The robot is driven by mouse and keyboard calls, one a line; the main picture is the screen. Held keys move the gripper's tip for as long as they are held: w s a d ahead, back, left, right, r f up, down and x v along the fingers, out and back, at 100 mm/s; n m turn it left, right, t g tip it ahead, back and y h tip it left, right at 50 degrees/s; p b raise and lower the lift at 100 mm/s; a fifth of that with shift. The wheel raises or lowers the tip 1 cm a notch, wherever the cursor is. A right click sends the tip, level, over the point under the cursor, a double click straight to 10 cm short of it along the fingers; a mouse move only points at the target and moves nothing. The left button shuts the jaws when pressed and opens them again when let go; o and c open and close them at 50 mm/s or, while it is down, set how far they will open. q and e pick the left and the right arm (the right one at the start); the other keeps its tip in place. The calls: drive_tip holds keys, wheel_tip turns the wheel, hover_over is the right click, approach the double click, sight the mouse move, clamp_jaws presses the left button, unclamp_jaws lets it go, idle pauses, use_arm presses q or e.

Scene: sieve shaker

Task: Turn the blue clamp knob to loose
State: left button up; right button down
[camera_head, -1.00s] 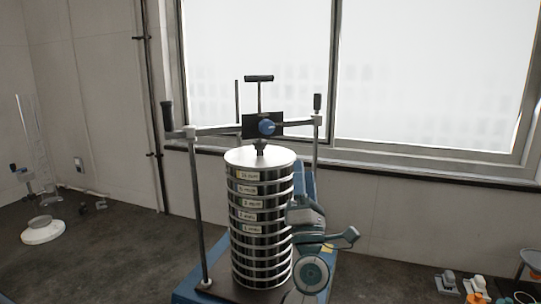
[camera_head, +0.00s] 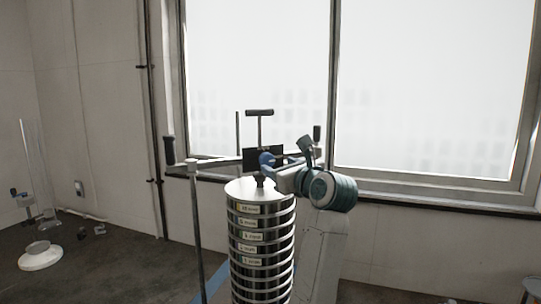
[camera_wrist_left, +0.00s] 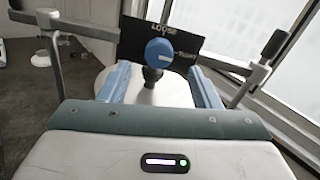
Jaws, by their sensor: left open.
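The blue clamp knob (camera_wrist_left: 159,51) sits on a black plate (camera_wrist_left: 178,42) lettered LOOSE above it and TIGHT to its right. Its white pointer mark faces right, towards TIGHT. My left gripper (camera_wrist_left: 159,72) is open, with one blue finger to each side of the knob's line in the wrist view; the fingers look apart from the knob. In the head view the knob (camera_head: 265,159) is partly crowded by my left gripper (camera_head: 277,167), which is close to its right side. My right gripper is in neither view.
The sieve stack (camera_head: 262,240) stands under the clamp bar, its lid just below the gripper. Upright rods (camera_head: 195,230) flank it, with a black handle (camera_head: 169,150) at the left. A T-handle (camera_head: 259,112) rises behind the plate.

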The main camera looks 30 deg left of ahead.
sight(269, 161)
use_arm(q)
drive_tip(key=p+x, duration=0.2)
drive_tip(key=x, duration=0.2)
drive_tip(key=shift+a+r, duration=0.2)
drive_tip(key=shift+a, duration=0.05)
drive_tip(key=shift+w+a+f, duration=0.2)
drive_tip(key=shift+w+a, duration=0.25)
drive_tip(key=shift+a, duration=0.15)
drive_tip(key=shift+c, duration=0.5)
